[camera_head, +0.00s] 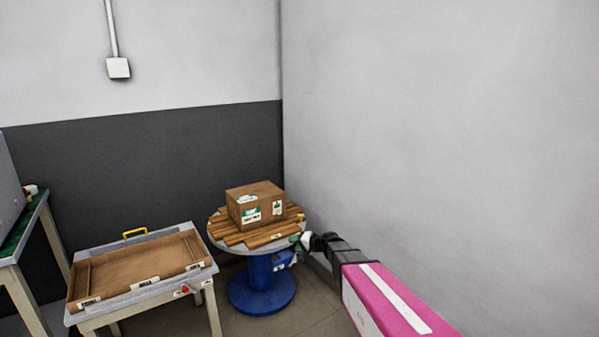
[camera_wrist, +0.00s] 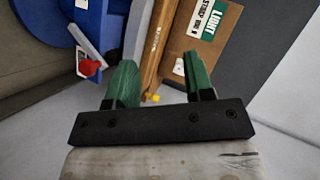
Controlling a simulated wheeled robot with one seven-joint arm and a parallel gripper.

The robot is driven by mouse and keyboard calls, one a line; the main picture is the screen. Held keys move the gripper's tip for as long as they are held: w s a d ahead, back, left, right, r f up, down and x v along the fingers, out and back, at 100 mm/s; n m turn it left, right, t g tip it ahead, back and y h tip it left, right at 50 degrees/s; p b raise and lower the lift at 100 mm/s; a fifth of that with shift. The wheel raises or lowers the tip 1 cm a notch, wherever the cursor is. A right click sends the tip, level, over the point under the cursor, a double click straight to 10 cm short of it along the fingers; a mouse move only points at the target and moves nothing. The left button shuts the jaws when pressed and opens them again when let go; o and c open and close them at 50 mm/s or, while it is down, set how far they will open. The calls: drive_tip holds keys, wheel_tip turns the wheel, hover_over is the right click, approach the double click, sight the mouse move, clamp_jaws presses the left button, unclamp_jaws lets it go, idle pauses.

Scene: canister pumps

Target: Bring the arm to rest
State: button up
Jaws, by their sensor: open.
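My arm, pink and black, reaches in from the lower right in the head view. My gripper (camera_head: 300,241) is at its end, beside the right front edge of the round table. In the wrist view my gripper (camera_wrist: 160,84) shows two green fingers spread apart with nothing between them. Beyond the fingers are the wooden tabletop edge and a small yellow thing (camera_wrist: 152,98). The fingertips look close to the table edge; I cannot tell whether they touch it.
A cardboard box (camera_head: 255,204) sits on the wooden slats of the round table (camera_head: 228,242), which has a blue pedestal (camera_head: 262,290). A low table with a wooden tray (camera_head: 140,268) stands to the left. A green-topped bench (camera_head: 22,228) is at far left. A wall (camera_head: 440,130) closes the right side.

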drive_tip(key=s+d+n+g+h, duration=0.1)
drive_tip(key=s+d+g+h, duration=0.2)
drive_tip(key=s+d, duration=0.7)
drive_tip(key=s+d+f+n+g+h, duration=0.1)
drive_tip(key=s+d+g+h, duration=0.3)
drive_tip(key=s, duration=1.3)
drive_tip(key=d+h, duration=0.4)
drive_tip(key=d, duration=0.2)
drive_tip(key=shift+d+f+n, duration=0.15)
drive_tip(key=shift+d+n, duration=0.1)
drive_tip(key=shift+n, duration=0.15)
